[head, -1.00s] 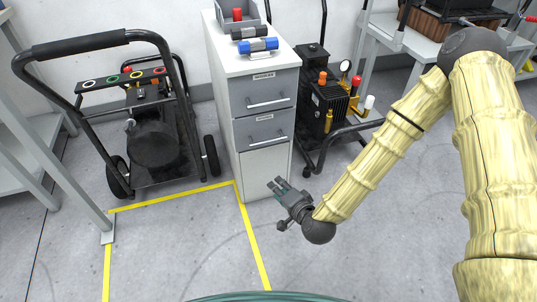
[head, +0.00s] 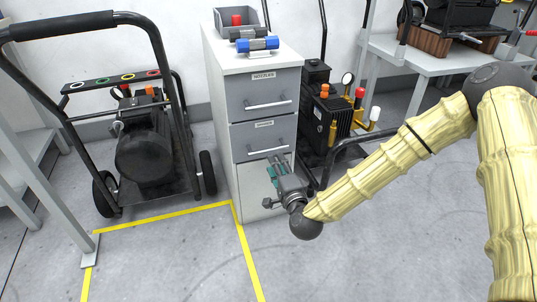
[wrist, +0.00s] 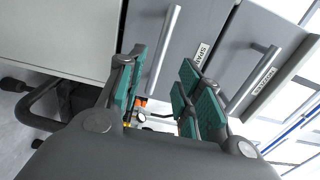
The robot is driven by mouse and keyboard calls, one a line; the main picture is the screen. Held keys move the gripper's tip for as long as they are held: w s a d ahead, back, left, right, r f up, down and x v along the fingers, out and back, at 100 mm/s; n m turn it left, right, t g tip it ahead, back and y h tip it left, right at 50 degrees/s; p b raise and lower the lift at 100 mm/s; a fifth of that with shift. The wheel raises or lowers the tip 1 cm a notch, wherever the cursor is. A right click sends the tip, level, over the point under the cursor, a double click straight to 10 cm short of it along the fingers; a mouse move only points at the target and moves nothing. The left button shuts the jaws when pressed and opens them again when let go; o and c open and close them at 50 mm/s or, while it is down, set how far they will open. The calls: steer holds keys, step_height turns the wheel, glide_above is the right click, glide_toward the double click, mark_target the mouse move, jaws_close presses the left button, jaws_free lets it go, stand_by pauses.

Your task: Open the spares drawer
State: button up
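The spares drawer (head: 242,143) is the grey second drawer of a white cabinet and looks shut. Its bar handle (head: 268,150) runs across the front. In the wrist view the drawer front (wrist: 200,22) carries a partly hidden "SPAR…" label, and its silver handle (wrist: 165,48) lies ahead between my teal-padded fingers. My gripper (head: 275,167) is open and empty, just below and in front of that handle. It also shows in the wrist view (wrist: 160,78), its fingers spread to either side of the handle line. I cannot tell whether the fingers touch the handle.
Above is the nozzles drawer (head: 245,95), shut. A black wheeled cart (head: 150,155) is left, a pump unit (head: 335,115) right. The front floor is clear.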

mark_target(269, 149)
steer(key=b+x, duration=0.3)
steer(key=x, duration=0.5)
steer(key=shift+w+f, duration=0.1)
steer(key=shift+w, duration=0.05)
jaws_close()
